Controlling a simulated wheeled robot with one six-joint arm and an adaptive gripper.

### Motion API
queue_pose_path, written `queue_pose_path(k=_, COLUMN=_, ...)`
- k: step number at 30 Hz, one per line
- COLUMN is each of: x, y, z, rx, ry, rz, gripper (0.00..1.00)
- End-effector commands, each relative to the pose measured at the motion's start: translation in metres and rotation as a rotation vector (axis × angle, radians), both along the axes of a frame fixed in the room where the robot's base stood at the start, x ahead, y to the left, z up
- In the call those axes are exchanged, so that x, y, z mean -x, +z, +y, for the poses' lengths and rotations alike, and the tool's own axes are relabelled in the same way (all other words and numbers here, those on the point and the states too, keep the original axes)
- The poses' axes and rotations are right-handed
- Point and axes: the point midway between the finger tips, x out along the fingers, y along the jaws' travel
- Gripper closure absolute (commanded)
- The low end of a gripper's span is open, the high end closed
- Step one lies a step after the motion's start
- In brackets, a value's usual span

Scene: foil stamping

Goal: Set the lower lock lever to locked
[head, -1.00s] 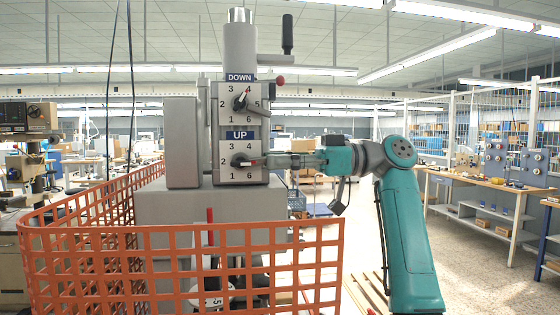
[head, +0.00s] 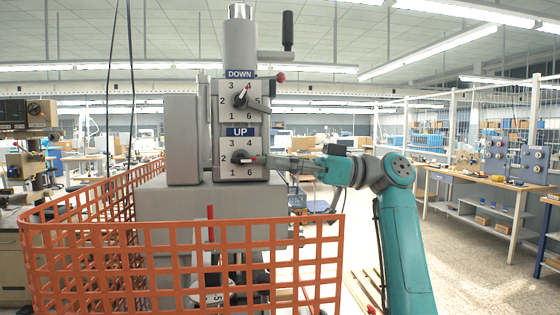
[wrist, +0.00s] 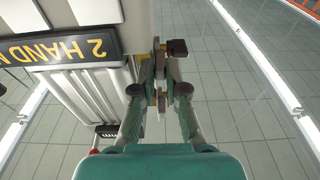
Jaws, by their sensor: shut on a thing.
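The grey machine head carries two numbered dials, an upper one under DOWN (head: 240,100) and a lower one under UP (head: 238,158). The upper lever (head: 281,77) ends in a red ball at the right side. My gripper (head: 274,162) reaches in from the right beside the lower dial. Its fingertips in the wrist view (wrist: 160,72) are closed on a thin part at the machine's edge, which I take to be the lower lock lever. The fingers hide most of it, so its setting cannot be read.
An orange mesh fence (head: 180,235) stands in front of the machine's base. A black crank handle (head: 287,30) rises above the dials. A "2 HAND" sign (wrist: 58,50) lies left of the fingers in the wrist view. Open floor lies to the right.

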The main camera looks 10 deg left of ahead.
Motion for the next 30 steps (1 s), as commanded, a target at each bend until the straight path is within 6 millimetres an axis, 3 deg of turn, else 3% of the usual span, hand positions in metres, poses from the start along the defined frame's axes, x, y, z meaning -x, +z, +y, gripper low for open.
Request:
queue_pose_path(k=5, x=0.0, y=0.0, z=0.0, rx=0.0, ry=-0.001, rz=0.0, gripper=1.0)
queue_pose_path(k=6, x=0.0, y=0.0, z=0.0, rx=0.0, ry=-0.001, rz=0.0, gripper=0.78)
queue_pose_path(k=8, x=0.0, y=0.0, z=0.0, rx=0.0, ry=-0.001, rz=0.0, gripper=0.63)
queue_pose_path(k=20, x=-0.002, y=0.0, z=-0.005, rx=0.0, ry=-0.002, rz=0.001, gripper=0.62)
queue_pose_path(k=30, x=-0.018, y=-0.009, z=-0.06, rx=0.002, ry=-0.004, rz=0.002, gripper=0.62)
